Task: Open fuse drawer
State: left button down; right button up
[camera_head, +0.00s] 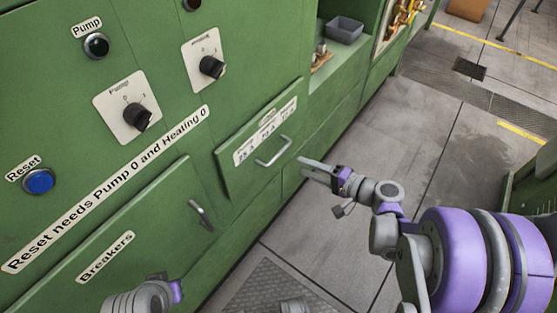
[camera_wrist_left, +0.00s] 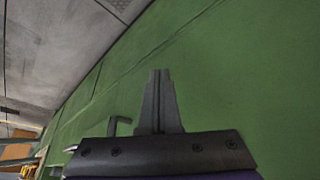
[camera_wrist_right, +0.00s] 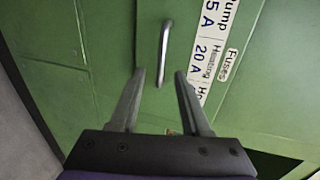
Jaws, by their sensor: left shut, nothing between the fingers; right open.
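The fuse drawer (camera_head: 240,182) is a green front in the green cabinet, with a white label strip and a metal bar handle (camera_head: 273,151). My right gripper (camera_head: 306,169) is open and empty, just right of the handle in the head view. In the right wrist view the handle (camera_wrist_right: 165,52) is ahead of the open fingers (camera_wrist_right: 158,80), apart from them, beside the "Fuses" label (camera_wrist_right: 228,64). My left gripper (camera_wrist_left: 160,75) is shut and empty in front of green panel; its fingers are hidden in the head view.
The Breakers panel (camera_head: 130,225) with its own handle (camera_head: 200,215) is left of and below the fuse drawer. Two black knobs (camera_head: 137,116) and a blue Reset button (camera_head: 39,182) sit on the cabinet. A grey bin (camera_head: 344,30) stands on a shelf.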

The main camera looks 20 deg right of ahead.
aim_at(279, 153)
jog(key=x, duration=0.5)
jog(key=b+x, duration=0.1)
jog(key=x, duration=0.4)
jog(key=shift+w+r, duration=0.1)
jog(key=shift+w, duration=0.45)
grip_shut()
dwell(0.8)
